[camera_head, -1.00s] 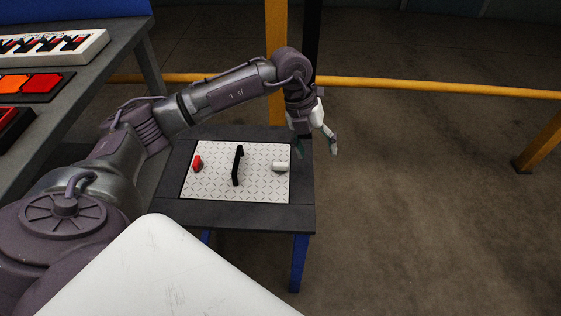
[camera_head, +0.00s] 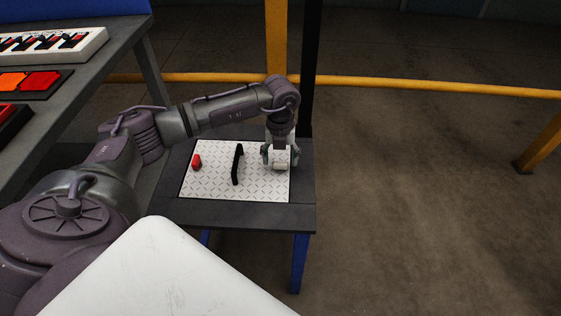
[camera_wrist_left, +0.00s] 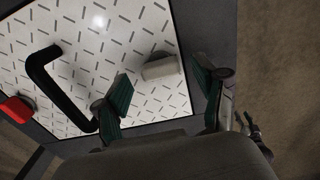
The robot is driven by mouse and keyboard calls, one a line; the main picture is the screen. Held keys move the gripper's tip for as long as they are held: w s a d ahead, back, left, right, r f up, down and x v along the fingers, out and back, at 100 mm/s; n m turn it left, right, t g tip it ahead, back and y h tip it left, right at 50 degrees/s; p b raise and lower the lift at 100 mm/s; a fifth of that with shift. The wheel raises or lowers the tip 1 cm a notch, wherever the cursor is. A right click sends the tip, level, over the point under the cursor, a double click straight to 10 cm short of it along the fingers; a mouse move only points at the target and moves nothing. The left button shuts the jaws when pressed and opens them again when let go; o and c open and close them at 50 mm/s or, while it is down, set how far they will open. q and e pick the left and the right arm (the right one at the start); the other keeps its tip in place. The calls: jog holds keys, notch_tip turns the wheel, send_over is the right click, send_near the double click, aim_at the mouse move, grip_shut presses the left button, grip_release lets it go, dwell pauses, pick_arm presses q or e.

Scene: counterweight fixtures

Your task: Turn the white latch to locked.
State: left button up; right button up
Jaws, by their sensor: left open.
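The white latch (camera_head: 281,166) sits near the right edge of a white patterned panel (camera_head: 214,185) set in a dark table. My left gripper (camera_head: 280,160) is over the latch, partly covering it from the head. In the left wrist view the white latch (camera_wrist_left: 161,68) lies ahead of the open fingers (camera_wrist_left: 165,95), nearer the middle of the gap than either finger, with no clear contact.
A black handle (camera_head: 237,165) stands in the panel's middle and a red latch (camera_head: 196,161) at its left. A bench (camera_head: 130,50) with red and orange parts is at the left. A yellow rail (camera_head: 420,85) runs behind.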

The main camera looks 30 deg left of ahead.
pick_arm(q)
jog(key=shift+f, duration=0.75)
jog(key=c, duration=1.1)
jog(key=shift+c, duration=0.2)
